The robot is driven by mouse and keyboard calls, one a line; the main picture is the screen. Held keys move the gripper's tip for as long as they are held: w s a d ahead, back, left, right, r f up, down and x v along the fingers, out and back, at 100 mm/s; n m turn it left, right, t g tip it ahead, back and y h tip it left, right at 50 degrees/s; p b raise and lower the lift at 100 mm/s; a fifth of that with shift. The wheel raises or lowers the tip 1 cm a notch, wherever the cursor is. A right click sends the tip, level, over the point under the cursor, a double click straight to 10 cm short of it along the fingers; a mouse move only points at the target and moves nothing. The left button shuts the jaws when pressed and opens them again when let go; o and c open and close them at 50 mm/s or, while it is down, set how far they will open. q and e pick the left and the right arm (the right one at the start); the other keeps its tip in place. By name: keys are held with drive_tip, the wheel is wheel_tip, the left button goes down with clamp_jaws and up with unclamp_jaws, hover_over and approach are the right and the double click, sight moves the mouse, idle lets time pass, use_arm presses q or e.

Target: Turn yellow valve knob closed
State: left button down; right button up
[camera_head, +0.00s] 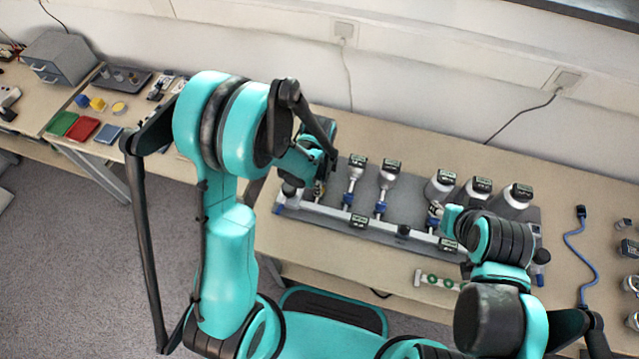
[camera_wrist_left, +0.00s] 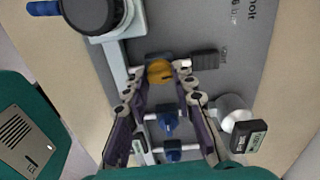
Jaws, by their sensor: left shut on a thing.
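The yellow valve knob (camera_wrist_left: 160,72) is round and shows near the middle of the left wrist view, on a grey pipe fixture. My left gripper (camera_wrist_left: 157,80) has one finger on each side of the knob and is shut on it. In the head view my left gripper (camera_head: 319,187) is at the left end of the pipe rig (camera_head: 325,211), and the knob is mostly hidden there by the gripper and arm. My right arm reaches over the right part of the rig. Its gripper (camera_head: 440,212) is small and partly hidden, so its jaws are unclear.
Blue valve knobs (camera_wrist_left: 168,128) sit close by on the rig. Several labelled grey cylinders (camera_head: 515,197) stand along the right of the grey mat. A blue cable (camera_head: 580,250) lies on the bench at right. Bare tabletop (camera_head: 450,150) runs behind the rig.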

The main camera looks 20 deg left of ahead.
use_arm(q)
drive_tip(key=n+b, duration=0.1)
drive_tip(key=n, duration=0.3)
drive_tip(key=n+b, duration=0.1)
drive_tip(key=n, duration=0.3)
drive_tip(key=shift+n, duration=0.3)
drive_tip(key=n+b, duration=0.1)
drive_tip(key=n, duration=0.3)
drive_tip(key=shift+n+b, duration=0.3)
drive_tip(key=shift+n, duration=2)
drive_tip(key=c, duration=1.2)
unclamp_jaws()
